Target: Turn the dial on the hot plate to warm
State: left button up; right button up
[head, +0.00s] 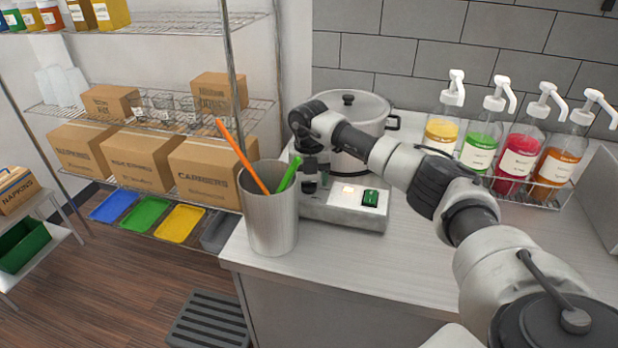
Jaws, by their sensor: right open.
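The hot plate (338,214) is a grey unit on the counter with a lit orange light and a green switch (370,197) on its front panel. A silver lidded pot (362,112) stands on it. My right arm reaches in from the lower right, and my right gripper (310,185) points down at the left end of the front panel. The gripper is open. The dial is hidden behind the gripper, and I cannot tell whether the fingers touch it. My left gripper is not in view.
A metal cup (270,222) with orange and green utensils stands close to the left of the gripper, at the counter edge. Several pump bottles (515,150) stand in a rack at the right. Wire shelves with boxes (212,172) are at the left. The counter's front middle is clear.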

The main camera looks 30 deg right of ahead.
notch_tip(320, 180, up, 11)
jog(key=b, duration=0.2)
jog(key=shift+b, duration=0.3)
dwell(0.3)
